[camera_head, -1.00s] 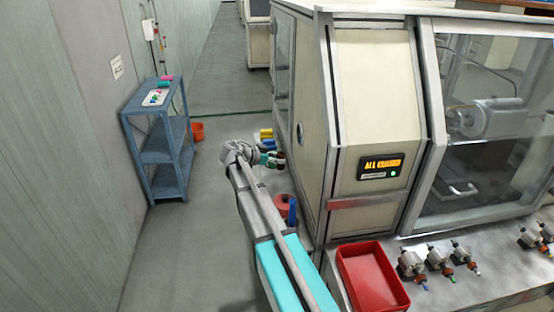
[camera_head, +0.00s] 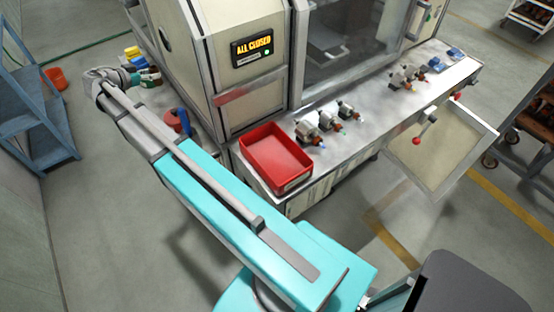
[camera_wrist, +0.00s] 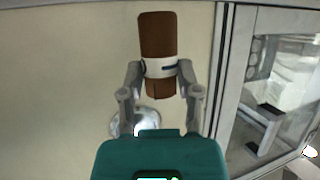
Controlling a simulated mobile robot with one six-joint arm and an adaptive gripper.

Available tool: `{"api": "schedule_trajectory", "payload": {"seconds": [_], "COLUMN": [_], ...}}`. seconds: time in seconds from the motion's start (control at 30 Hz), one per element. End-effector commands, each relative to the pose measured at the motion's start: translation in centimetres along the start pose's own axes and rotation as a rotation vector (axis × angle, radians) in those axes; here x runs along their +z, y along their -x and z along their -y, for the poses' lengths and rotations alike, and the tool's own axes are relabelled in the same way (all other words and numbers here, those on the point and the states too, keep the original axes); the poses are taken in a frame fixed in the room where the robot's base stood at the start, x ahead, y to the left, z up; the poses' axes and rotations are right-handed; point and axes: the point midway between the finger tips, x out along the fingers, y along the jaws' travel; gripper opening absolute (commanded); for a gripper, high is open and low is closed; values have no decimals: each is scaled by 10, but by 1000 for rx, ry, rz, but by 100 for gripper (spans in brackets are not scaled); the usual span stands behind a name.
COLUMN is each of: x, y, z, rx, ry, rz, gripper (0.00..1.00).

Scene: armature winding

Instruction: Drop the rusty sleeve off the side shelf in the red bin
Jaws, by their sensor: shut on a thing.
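My gripper (camera_wrist: 161,72) is shut on the rusty sleeve (camera_wrist: 158,35), a brown cylinder with a pale band around its middle. In the wrist view it stands out lengthwise beyond the fingers, against a cream panel. In the head view my gripper (camera_head: 143,76) is at the far end of my outstretched arm, at upper left beside the machine; the sleeve cannot be made out there. The red bin (camera_head: 278,158) is an open, empty-looking tray on the bench's near left corner, well apart from my gripper. The blue side shelf (camera_head: 38,122) is cut off at the left edge.
The cream machine (camera_head: 235,95) with an "ALL CLOSED" display stands behind the bin. Several small motor-like parts (camera_head: 325,120) sit right of the bin. An open door or flap (camera_head: 450,150) juts from the bench front. An orange bucket (camera_head: 56,79) stands on the floor near the shelf.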

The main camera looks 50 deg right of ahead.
Motion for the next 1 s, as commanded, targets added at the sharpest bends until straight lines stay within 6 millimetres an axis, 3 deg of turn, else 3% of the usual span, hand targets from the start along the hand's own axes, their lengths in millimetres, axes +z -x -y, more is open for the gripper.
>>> {"api": "schedule_trajectory", "payload": {"seconds": [0.37, 0.53, 0.67, 1.0], "x": [0, -2, -6, -17], "y": [0, 5, 15, 48], "z": [0, -10, -32, -108], "rx": [0, 0, -1, -1], "ry": [0, 0, 0, 0], "rz": [0, 0, 0, 0], "gripper": [0, 0, 0, 0]}}
